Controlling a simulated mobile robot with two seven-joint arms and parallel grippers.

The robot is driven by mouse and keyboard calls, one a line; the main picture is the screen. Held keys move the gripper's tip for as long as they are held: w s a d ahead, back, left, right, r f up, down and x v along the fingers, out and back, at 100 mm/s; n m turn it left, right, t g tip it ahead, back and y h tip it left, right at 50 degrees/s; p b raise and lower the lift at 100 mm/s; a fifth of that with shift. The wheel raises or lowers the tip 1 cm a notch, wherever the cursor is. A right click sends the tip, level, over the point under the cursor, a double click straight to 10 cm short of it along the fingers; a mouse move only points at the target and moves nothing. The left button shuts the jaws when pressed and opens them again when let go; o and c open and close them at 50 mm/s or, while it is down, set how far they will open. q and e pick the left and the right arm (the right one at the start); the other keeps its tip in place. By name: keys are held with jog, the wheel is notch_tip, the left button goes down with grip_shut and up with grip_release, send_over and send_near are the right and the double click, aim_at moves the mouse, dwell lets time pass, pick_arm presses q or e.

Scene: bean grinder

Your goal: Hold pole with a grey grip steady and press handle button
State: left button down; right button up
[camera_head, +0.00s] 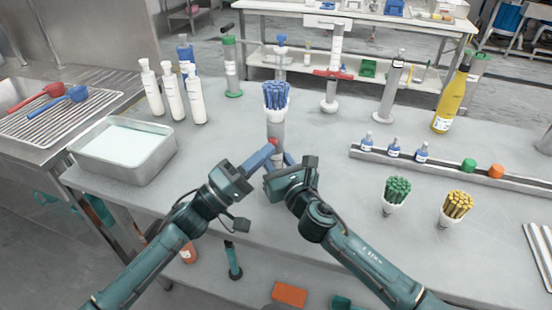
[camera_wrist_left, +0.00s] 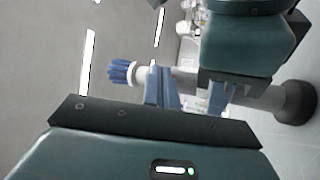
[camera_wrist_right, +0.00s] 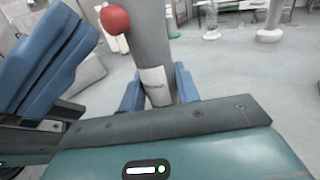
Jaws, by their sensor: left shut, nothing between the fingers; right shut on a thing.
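A grey pole (camera_head: 276,130) stands upright on the bench, topped by a white cup with blue sticks (camera_head: 276,95). A red ball-shaped button (camera_wrist_right: 115,19) sticks out from its side; only a bit of it shows in the head view (camera_head: 273,142). My right gripper (camera_wrist_right: 158,92) is shut around the pole, one blue finger on each side, below the button. My left gripper (camera_head: 268,151) is shut and empty, its blue fingertips close to the button. I cannot tell whether they touch it. In the left wrist view, the pole's dark round base (camera_wrist_left: 297,102) shows.
A metal tray (camera_head: 90,160) and several white bottles (camera_head: 173,90) stand left. A rail (camera_head: 440,167) with small bottles lies right, with green-stick (camera_head: 397,190) and yellow-stick (camera_head: 457,205) cups before it. Other poles (camera_head: 332,75) stand behind.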

pick_arm(q)
jog(key=shift+w, duration=0.1)
dwell(0.4)
jog(key=shift+w+d, duration=0.15)
jog(key=shift+w, duration=0.2)
dwell(0.4)
jog(key=shift+s, duration=0.55)
jog(key=s, duration=0.2)
jog(key=s+a, duration=0.1)
jog(key=s, duration=0.2)
jog(key=shift+s+a, duration=0.3)
jog(key=shift+a, duration=0.1)
dwell(0.5)
